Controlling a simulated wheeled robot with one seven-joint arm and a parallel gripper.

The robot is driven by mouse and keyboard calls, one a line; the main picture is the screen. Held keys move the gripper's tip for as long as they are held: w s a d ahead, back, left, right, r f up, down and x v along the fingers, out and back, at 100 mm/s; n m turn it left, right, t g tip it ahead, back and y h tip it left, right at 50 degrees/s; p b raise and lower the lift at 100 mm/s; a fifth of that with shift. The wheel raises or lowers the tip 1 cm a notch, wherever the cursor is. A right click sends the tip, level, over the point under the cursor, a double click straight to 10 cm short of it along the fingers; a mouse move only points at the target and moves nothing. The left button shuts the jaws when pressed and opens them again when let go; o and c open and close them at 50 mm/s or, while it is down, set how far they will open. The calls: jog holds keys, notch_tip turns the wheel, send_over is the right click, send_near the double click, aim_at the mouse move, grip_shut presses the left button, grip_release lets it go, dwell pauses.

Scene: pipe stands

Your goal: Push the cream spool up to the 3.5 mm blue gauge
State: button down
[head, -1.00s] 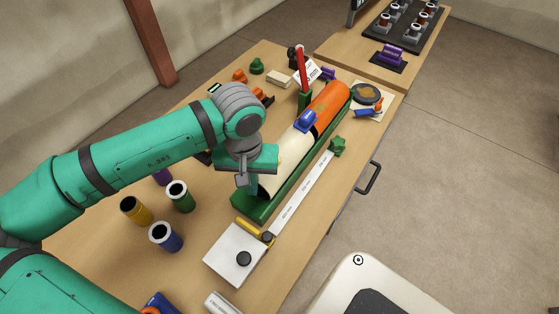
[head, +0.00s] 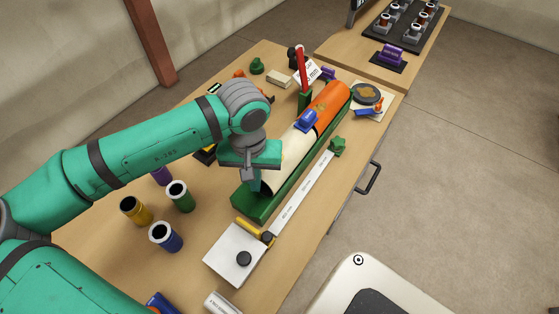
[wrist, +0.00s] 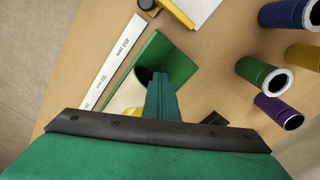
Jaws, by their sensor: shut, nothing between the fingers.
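The cream spool (head: 287,161) lies in the green cradle (head: 250,207), in line with the orange spool (head: 331,99) at the far end. The blue gauge (head: 306,120) sits at the joint between the two spools; whether the cream spool touches it I cannot tell. My gripper (head: 254,184) is shut and empty, pointing down at the near end of the cream spool. In the wrist view the shut fingers (wrist: 163,95) stand beside the cream spool's end (wrist: 130,95), over the green cradle (wrist: 165,58). Contact with the spool cannot be made out.
A white ruler strip (head: 303,192) runs along the cradle's right side. A white block (head: 235,253) with a yellow-handled tool is near its front end. Blue (head: 165,236), yellow (head: 136,210) and green (head: 180,195) cylinders stand to the left. A red upright (head: 302,70) rises behind.

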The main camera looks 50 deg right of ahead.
jog(key=shift+d, duration=0.6)
dwell(0.6)
jog(key=shift+a, duration=0.15)
jog(key=shift+a, duration=0.35)
jog(key=shift+a, duration=0.3)
notch_tip(320, 180, up, 8)
dwell(1.1)
dwell(0.6)
